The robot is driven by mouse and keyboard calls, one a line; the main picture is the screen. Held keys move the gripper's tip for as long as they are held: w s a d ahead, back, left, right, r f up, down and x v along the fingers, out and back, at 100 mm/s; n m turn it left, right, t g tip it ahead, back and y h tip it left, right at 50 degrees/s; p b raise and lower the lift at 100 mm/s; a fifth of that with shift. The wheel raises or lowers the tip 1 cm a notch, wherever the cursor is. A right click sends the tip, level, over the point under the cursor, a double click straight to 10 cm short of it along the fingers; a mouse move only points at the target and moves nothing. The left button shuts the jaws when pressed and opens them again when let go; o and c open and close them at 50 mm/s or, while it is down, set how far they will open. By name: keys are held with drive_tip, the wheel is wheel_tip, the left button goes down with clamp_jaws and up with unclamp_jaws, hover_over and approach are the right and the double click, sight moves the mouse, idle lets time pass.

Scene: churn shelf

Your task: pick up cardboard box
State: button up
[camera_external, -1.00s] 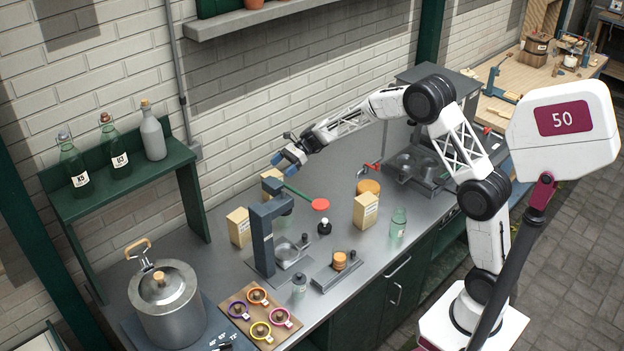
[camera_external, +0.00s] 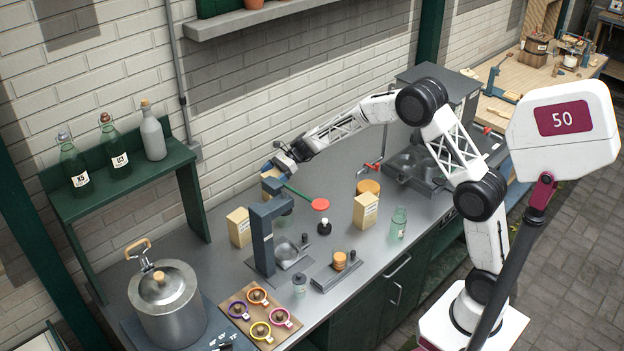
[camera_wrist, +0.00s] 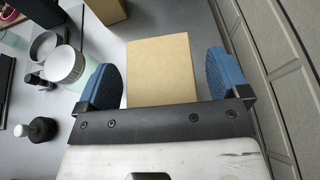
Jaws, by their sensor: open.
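A tan cardboard box (camera_external: 268,173) stands at the back of the counter in the external view, partly hidden by my gripper and a dark fixture. My gripper (camera_external: 275,168) is at the top of this box. In the wrist view, the flat tan face of the box (camera_wrist: 160,65) lies between the two blue fingers of my open gripper (camera_wrist: 165,80), with a gap on each side. Two more cardboard boxes stand on the counter: one at the left (camera_external: 238,227) and one at the right (camera_external: 366,211).
A dark press-like fixture (camera_external: 262,240) stands in front of the back box. A red disc on a green handle (camera_external: 320,204) is to its right. In the wrist view, a white-lidded jar (camera_wrist: 66,65) is close beside the left finger. A black knob-topped item (camera_wrist: 38,128) is further left.

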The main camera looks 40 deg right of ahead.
drive_tip(key=shift+a+f, duration=0.1)
drive_tip(key=shift+a, duration=0.15)
drive_tip(key=shift+c, duration=0.2)
drive_tip(key=c, duration=1.4)
drive_tip(key=shift+o, duration=0.2)
